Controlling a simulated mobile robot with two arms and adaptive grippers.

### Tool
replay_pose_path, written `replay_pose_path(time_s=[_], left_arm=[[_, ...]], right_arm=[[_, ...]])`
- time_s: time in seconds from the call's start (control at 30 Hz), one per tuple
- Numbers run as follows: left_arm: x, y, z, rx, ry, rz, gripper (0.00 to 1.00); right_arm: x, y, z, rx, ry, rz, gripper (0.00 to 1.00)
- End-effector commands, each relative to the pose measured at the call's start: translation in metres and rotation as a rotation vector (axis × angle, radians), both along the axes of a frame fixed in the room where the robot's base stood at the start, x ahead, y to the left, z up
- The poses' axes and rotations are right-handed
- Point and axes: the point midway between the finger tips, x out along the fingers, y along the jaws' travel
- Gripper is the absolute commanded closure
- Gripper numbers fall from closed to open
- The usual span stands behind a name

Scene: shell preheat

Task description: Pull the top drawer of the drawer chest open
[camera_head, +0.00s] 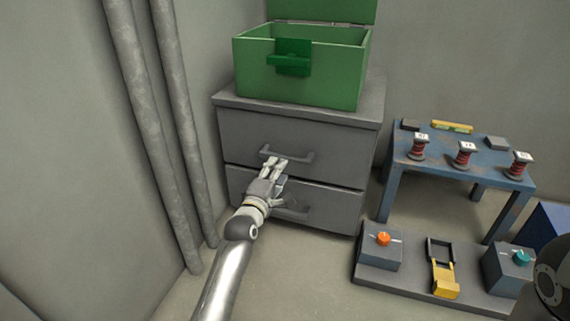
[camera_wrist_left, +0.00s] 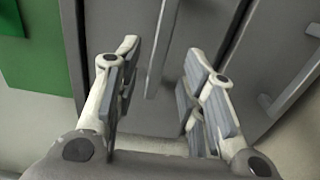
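The grey drawer chest (camera_head: 300,115) stands against the wall. Its top drawer (camera_head: 240,138) looks shut, with its front flush. The top drawer's bar handle (camera_head: 300,159) crosses the middle of that front. My left gripper (camera_head: 277,163) is at the handle's left part, fingertips close to the bar. In the left wrist view my left gripper (camera_wrist_left: 161,58) is open, and the top handle (camera_wrist_left: 155,75) runs between the fingers' directions, with no grip on it visible. I cannot tell if a finger touches it. My right gripper is not in view.
A green box (camera_head: 310,85) with its lid up stands on the chest. The lower drawer's handle (camera_head: 292,211) is below my left gripper. Pipes (camera_head: 168,120) stand left. A blue table (camera_head: 455,160) with spools and a control panel (camera_head: 400,275) are at the right.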

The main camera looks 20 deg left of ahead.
Motion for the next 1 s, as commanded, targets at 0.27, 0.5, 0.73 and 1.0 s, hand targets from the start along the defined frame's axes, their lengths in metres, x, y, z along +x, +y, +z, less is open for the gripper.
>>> replay_pose_path(time_s=[0.27, 0.5, 0.73, 1.0], left_arm=[[0.044, 0.0, -0.005, 0.0, -0.002, 0.0, 0.62], [0.069, 0.0, -0.003, 0.002, 0.0, -0.001, 0.62], [0.076, 0.0, -0.001, 0.001, 0.002, -0.001, 0.62], [0.076, 0.0, -0.001, 0.002, 0.001, -0.001, 0.69]], right_arm=[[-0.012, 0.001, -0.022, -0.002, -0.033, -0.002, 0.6], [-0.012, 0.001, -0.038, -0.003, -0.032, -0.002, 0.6], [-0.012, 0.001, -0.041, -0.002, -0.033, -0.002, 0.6], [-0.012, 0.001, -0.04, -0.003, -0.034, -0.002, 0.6]])
